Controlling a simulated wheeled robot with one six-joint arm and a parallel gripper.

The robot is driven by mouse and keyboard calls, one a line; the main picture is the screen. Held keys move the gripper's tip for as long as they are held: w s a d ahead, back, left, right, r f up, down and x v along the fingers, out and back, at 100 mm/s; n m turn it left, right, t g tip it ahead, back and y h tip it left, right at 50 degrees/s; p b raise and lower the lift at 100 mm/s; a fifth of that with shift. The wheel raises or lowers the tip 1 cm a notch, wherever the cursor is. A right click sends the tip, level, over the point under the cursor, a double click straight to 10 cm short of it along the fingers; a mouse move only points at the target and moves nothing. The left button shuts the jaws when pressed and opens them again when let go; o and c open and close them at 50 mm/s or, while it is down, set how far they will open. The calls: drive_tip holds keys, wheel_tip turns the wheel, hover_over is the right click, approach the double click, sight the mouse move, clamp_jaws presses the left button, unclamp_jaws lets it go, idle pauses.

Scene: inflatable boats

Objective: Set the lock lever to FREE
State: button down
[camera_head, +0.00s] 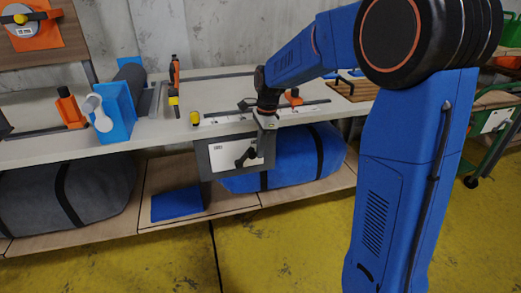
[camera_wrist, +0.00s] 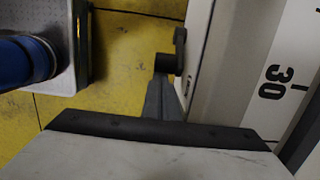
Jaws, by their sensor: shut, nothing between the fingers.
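The lock lever (camera_head: 245,157) is a small black handle on a white, dark-framed panel (camera_head: 224,153) hanging below the bench's front edge. It slants in the head view, and its setting cannot be read. In the wrist view a black lever-like part (camera_wrist: 168,63) sticks out from the pale panel side. My gripper (camera_head: 274,138) points down in front of the bench edge, at the panel's right side, right of and a little above the lever. In the wrist view its grey fingers (camera_wrist: 160,95) are together and empty, with their tips close to the black part; contact cannot be told.
The bench top (camera_head: 60,150) holds a blue block (camera_head: 117,112), orange clamps and a ruler strip; the number 30 shows in the wrist view. A blue rolled bag (camera_head: 300,158) lies on the shelf below, behind the panel. The yellow floor in front is clear.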

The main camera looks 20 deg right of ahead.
sight(252, 151)
drive_tip(key=shift+a+r, duration=0.1)
drive_tip(key=shift+a, duration=0.05)
drive_tip(key=shift+a+r+h, duration=0.1)
drive_tip(key=shift+r+h, duration=0.05)
drive_tip(key=shift+h, duration=0.15)
drive_tip(key=shift+a+r, duration=0.1)
drive_tip(key=shift+a+r+h, duration=0.35)
drive_tip(key=shift+a+h, duration=0.2)
drive_tip(key=shift+h, duration=0.15)
drive_tip(key=shift+a+r+h, duration=0.35)
drive_tip(key=shift+a+h, duration=0.2)
drive_tip(key=shift+h, duration=0.15)
drive_tip(key=a+h, duration=0.1)
drive_tip(key=h, duration=0.1)
drive_tip(key=a+r+h, duration=0.1)
drive_tip(key=a+h, duration=0.1)
drive_tip(key=shift+a, duration=0.2)
drive_tip(key=shift+a+r, duration=0.1)
drive_tip(key=shift+a, duration=1)
drive_tip(key=v, duration=1.7)
drive_tip(key=shift+a+r, duration=0.15)
drive_tip(key=shift+r, duration=0.05)
